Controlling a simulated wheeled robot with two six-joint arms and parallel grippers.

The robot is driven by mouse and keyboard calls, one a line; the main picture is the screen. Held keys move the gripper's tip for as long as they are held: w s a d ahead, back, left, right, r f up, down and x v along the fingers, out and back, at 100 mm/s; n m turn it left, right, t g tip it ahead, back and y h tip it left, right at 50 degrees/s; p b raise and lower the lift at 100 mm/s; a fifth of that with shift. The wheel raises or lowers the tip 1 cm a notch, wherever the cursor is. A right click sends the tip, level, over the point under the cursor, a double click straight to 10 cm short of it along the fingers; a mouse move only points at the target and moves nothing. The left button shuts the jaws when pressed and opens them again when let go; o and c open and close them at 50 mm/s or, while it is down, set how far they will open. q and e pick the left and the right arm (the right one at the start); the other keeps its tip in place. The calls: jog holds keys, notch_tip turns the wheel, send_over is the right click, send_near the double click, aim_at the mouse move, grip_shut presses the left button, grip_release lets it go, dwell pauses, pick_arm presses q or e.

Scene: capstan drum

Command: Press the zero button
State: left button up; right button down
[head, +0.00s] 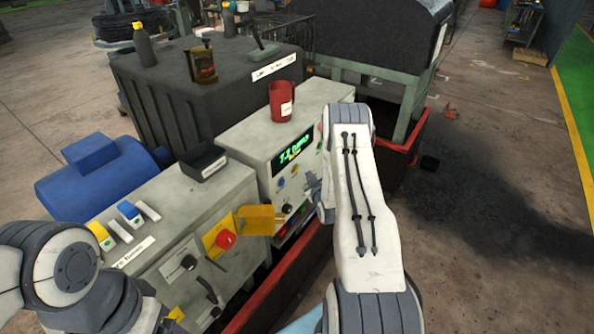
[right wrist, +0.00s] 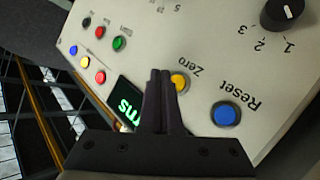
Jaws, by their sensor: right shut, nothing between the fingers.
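The zero button is a small yellow round button (right wrist: 180,82) labelled "Zero" on the pale panel (head: 258,140), in the right wrist view. My right gripper (right wrist: 161,74) is shut and empty. Its dark fingertips show just left of the yellow button and overlap its left edge in the picture; I cannot tell whether they touch it. In the head view my right arm reaches the panel face from the right, and its fingers are largely hidden. The left arm shows at the lower left, but its fingers do not.
The blue Reset button (right wrist: 225,113) is close right of the yellow one, and a lit green display (right wrist: 127,116) is on its left. A black dial (right wrist: 284,12) and several coloured buttons share the panel. A red mug (head: 281,101) stands on top of the cabinet.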

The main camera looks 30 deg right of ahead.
jog(key=shift+w+a+b, duration=0.15)
jog(key=shift+w+a, duration=0.1)
jog(key=shift+w, duration=0.3)
jog(key=shift+w+a+b, duration=0.15)
jog(key=shift+w+a, duration=0.05)
jog(key=shift+w, duration=0.35)
jog(key=shift+w, duration=0.1)
dwell(1.2)
jog(key=shift+w+a+b, duration=0.15)
jog(key=shift+w+b, duration=0.1)
jog(key=shift+b, duration=0.05)
jog(key=shift+w+a+b, duration=0.15)
jog(key=shift+w+b, duration=0.15)
jog(key=shift+w, duration=0.1)
dwell(0.6)
jog(key=shift+s, duration=0.15)
jog(key=shift+s+d, duration=0.3)
jog(key=shift+s, duration=0.35)
jog(key=shift+s+d, duration=0.3)
jog(key=shift+s, duration=0.45)
jog(key=shift+s+d, duration=0.35)
jog(key=shift+s, duration=0.45)
jog(key=shift+s+d, duration=0.3)
jog(key=shift+s, duration=0.45)
